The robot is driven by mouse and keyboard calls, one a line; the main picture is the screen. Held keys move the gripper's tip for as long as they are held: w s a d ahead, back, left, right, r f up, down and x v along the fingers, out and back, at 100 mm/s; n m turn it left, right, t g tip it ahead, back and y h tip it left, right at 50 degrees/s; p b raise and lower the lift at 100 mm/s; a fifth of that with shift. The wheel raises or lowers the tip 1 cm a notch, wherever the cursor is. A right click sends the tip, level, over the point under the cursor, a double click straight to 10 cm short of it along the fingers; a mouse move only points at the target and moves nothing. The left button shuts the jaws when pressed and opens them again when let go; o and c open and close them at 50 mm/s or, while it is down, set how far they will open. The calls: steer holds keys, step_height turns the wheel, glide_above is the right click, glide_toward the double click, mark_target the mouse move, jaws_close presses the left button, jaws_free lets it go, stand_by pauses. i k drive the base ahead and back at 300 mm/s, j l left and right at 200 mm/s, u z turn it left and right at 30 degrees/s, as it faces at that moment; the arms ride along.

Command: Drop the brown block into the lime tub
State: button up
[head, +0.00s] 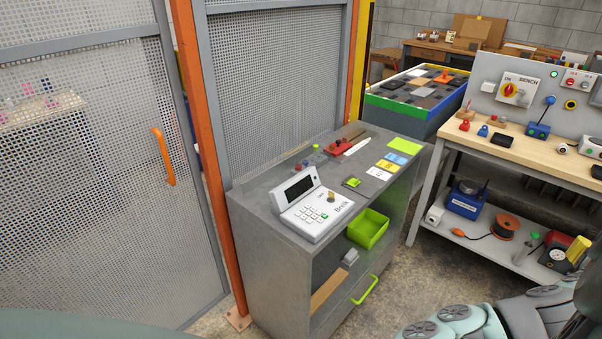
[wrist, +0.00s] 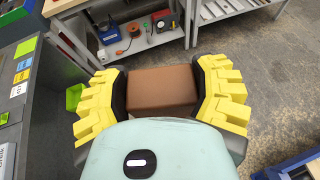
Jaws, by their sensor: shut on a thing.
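My gripper (wrist: 161,92) is shut on the brown block (wrist: 161,86) in the wrist view, with a yellow finger on each side of it. The block is held over the open floor. The lime tub (head: 368,228) sits in the open shelf space of the grey cabinet in the head view, below the cabinet's top. It also shows at the left of the wrist view (wrist: 74,97), to the left of my gripper and apart from it. In the head view my gripper and the block do not show; only part of my arm is at the lower right.
The grey cabinet (head: 262,240) has a white keypad device (head: 315,212) on top and a lime drawer handle (head: 366,290) below the tub. A mesh fence (head: 90,150) with an orange post stands behind. A workbench (head: 540,147) with tools is at the right. Concrete floor lies between.

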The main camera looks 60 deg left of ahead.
mark_target(371, 236)
steer(key=i+l, duration=0.1)
steer(key=i, duration=3.25)
steer(key=i+u, duration=0.1)
steer(key=u, duration=0.3)
steer(key=i+u, duration=0.1)
steer(key=u, duration=0.25)
steer(key=i+u, duration=0.15)
steer(key=u, duration=0.25)
steer(key=l+u, duration=0.1)
steer(key=u, duration=3.25)
steer(key=k+l, duration=0.05)
steer(key=l, duration=0.05)
